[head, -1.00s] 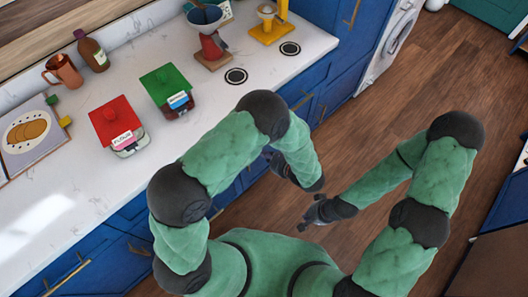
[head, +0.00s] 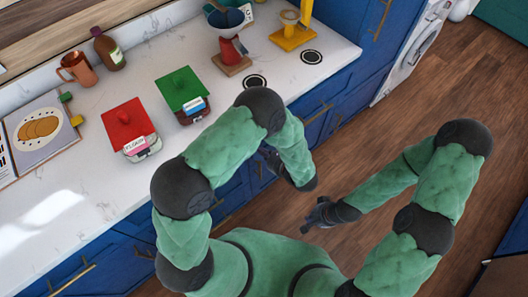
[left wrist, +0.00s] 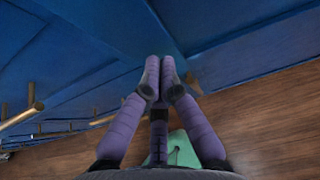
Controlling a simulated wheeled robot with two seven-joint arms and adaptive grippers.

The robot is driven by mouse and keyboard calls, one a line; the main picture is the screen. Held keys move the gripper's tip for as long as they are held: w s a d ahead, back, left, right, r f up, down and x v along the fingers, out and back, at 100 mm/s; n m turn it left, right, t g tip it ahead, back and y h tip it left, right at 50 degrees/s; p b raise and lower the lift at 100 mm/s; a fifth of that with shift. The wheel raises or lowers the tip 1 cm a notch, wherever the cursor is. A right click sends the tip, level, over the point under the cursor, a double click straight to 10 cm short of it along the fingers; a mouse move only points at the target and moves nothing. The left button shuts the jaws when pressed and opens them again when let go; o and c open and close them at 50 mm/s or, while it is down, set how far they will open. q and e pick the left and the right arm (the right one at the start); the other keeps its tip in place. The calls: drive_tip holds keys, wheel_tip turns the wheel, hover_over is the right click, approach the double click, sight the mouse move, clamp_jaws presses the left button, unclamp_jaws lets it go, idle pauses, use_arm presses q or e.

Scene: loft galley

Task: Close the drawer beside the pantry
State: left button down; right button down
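Blue cabinet fronts (head: 232,190) with brass handles run under the white counter. A tall blue cabinet (head: 362,22), possibly the pantry, stands at the upper right. Drawer fronts (head: 322,108) with brass handles show beside it; I cannot tell which drawer stands open. My left gripper (head: 268,158) is by the cabinet fronts, partly hidden by its arm. In the left wrist view its fingertips (left wrist: 160,66) are together, with nothing seen between them, close to a blue panel (left wrist: 135,30); contact is unclear. My right gripper (head: 309,224) is over the floor, small and dark, its opening unclear.
Brass handles (left wrist: 32,104) stick out at left in the wrist view. Wooden floor (head: 400,130) is clear at right.

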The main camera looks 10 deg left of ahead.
use_arm(q)
drive_tip(key=w+a, duration=0.1)
drive_tip(key=a, duration=0.1)
drive_tip(key=w+a+b, duration=0.1)
drive_tip(key=shift+w+a+f, duration=0.1)
drive_tip(key=shift+w+a, duration=0.3)
use_arm(e)
drive_tip(key=shift+s+d+f, duration=0.1)
drive_tip(key=shift+f, duration=0.5)
use_arm(q)
drive_tip(key=shift+w+a+r, duration=0.1)
drive_tip(key=shift+r, duration=0.1)
